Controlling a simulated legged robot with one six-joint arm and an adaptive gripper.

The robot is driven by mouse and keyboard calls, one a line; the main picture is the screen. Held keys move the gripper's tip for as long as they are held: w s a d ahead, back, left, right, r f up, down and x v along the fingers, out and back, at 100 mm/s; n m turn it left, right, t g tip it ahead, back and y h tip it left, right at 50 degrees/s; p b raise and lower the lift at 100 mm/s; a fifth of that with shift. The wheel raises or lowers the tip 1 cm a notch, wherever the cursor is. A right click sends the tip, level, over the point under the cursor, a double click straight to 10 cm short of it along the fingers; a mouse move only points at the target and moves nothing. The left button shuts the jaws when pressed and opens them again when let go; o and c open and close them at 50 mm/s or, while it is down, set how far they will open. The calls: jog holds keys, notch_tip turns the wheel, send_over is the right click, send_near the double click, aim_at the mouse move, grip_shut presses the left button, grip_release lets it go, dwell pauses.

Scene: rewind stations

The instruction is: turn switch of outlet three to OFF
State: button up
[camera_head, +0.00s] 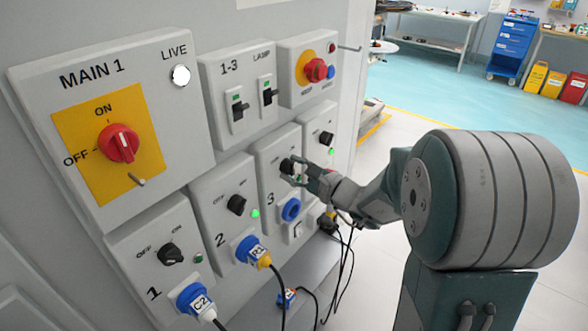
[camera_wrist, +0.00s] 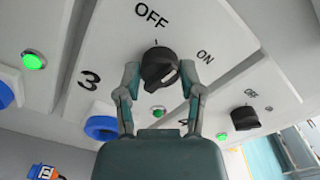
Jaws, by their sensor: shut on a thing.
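The black switch knob of outlet three (camera_wrist: 158,65) is on the grey panel marked 3, below the word OFF; ON is to its right in the wrist view. In the head view the same knob (camera_head: 287,166) is partly covered by my gripper (camera_head: 296,171). My gripper (camera_wrist: 159,82) is shut on this knob, one finger on each side. The knob's ridge looks slanted, but I cannot tell clearly which mark it points at. A small lamp (camera_wrist: 158,111) shows between my fingers, looking dark green. The blue socket of outlet three (camera_head: 291,209) has no plug in it.
The outlet two knob (camera_head: 236,204) and its plugged blue socket (camera_head: 249,250) are left of panel 3. Another black knob (camera_wrist: 245,118) is on the right. The red MAIN 1 switch (camera_head: 119,143) is at upper left. Cables (camera_head: 342,270) hang below; open floor lies right.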

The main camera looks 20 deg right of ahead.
jog(key=n, duration=0.5)
jog(key=shift+n, duration=0.4)
jog(key=shift+a+f+n, duration=0.1)
jog(key=shift+n, duration=2)
jog(key=shift+f, duration=0.1)
jog(key=o, duration=0.9)
jog(key=shift+c, duration=0.2)
jog(key=o, duration=0.3)
jog(key=shift+a, duration=0.15)
jog(key=v, duration=1.2)
